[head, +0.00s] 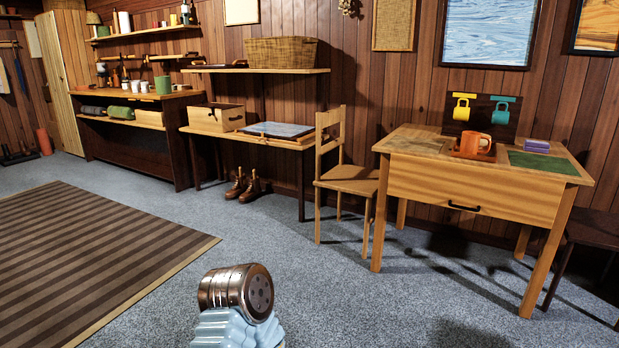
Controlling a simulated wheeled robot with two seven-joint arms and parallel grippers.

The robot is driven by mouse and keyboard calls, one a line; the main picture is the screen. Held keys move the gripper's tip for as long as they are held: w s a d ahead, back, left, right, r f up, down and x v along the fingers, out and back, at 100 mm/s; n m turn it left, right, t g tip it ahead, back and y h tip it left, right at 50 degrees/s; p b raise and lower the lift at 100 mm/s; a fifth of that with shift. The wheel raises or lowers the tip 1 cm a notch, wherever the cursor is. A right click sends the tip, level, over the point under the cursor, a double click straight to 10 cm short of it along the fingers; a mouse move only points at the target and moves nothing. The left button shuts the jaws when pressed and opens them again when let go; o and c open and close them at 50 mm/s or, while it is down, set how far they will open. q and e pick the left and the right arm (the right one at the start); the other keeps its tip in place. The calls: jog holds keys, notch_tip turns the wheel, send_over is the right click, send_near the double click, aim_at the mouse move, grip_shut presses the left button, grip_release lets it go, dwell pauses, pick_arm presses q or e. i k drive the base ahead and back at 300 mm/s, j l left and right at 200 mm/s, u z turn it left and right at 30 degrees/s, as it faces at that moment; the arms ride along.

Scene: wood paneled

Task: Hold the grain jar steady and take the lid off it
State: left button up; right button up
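I cannot make out a grain jar or its lid for certain in the head view. The far wooden counter (182,97) at the left holds several small vessels, among them a green container (163,85) and white cups (135,87). They are too small to tell whether one is the jar. Neither of my grippers is in view.
A desk (470,192) with an orange mug (475,143) stands at right, a chair (345,178) beside it. A low bench (246,139) with a wooden box (217,117) and boots (250,186) below is at the back. A striped rug (90,255) lies left; the middle carpet is clear.

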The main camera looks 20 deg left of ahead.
aim_at(126, 85)
jog(key=i+j+u, duration=0.1)
jog(key=j+u, duration=0.25)
jog(key=i+j+u, duration=0.2)
jog(key=j+u, duration=0.2)
jog(key=i+j+u, duration=0.2)
jog(key=j+u, duration=0.15)
jog(key=j, duration=0.15)
jog(key=i+j+u, duration=0.55)
jog(key=u, duration=0.2)
jog(key=i+j+u, duration=0.35)
jog(key=i, duration=0.45)
jog(key=i+u, duration=0.35)
jog(key=i, duration=4.05)
jog(key=i+j+z, duration=0.1)
jog(key=i, duration=0.9)
jog(key=i+j+z, duration=0.1)
jog(key=i+z, duration=0.35)
jog(key=i+j+z, duration=0.25)
jog(key=z, duration=0.15)
jog(key=i+j+z, duration=0.75)
jog(key=j+z, duration=0.15)
jog(key=i+j+z, duration=0.2)
jog(key=j+z, duration=0.25)
jog(key=j, duration=0.15)
jog(key=i+j+z, duration=0.1)
jog(key=j+z, duration=0.3)
jog(key=j, duration=0.2)
jog(key=l, duration=0.7)
jog(key=k+l, duration=0.15)
jog(key=l, duration=0.6)
